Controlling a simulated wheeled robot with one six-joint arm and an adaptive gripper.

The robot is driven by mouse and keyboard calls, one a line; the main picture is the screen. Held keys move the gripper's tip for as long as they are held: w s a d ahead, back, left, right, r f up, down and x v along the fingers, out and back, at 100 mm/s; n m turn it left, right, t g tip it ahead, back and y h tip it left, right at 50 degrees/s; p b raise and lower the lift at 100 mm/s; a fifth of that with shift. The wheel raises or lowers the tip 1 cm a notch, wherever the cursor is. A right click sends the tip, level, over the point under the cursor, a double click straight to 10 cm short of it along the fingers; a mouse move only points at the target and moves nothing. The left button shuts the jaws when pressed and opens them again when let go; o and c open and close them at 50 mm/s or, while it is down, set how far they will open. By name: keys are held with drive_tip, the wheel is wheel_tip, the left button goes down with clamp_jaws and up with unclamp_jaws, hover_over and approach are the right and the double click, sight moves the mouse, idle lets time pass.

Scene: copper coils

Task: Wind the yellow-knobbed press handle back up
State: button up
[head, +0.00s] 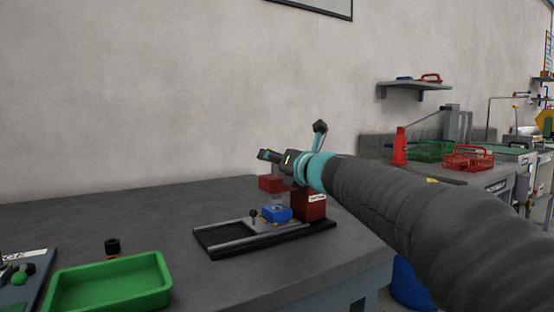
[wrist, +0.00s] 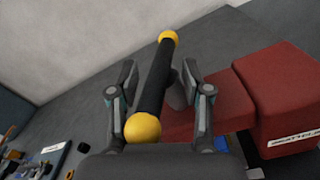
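The press handle (wrist: 155,85) is a black bar with a yellow knob (wrist: 143,128) at its near end and another yellow knob (wrist: 168,37) at its far end. It runs between the two fingers of my gripper (wrist: 160,72), which are open with a visible gap on each side. The red press body (wrist: 285,95) stands to the right in the wrist view. In the head view, my gripper (head: 268,156) is above the red press (head: 311,207) and hides the handle there. A blue block (head: 277,213) sits under the red press head (head: 272,184).
The press stands on a dark base (head: 215,252) on the grey bench (head: 150,220). A green tray (head: 110,283) and a small black-topped item (head: 112,246) are to the left. A side bench with a red bottle (head: 400,147) and baskets is behind right. The wall is behind.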

drive_tip(key=shift+d+r, duration=0.15)
drive_tip(key=shift+d, duration=0.15)
drive_tip(key=shift+s+d, duration=0.3)
drive_tip(key=shift+s, duration=0.05)
drive_tip(key=v, duration=1.1)
drive_tip(key=shift+a, duration=0.1)
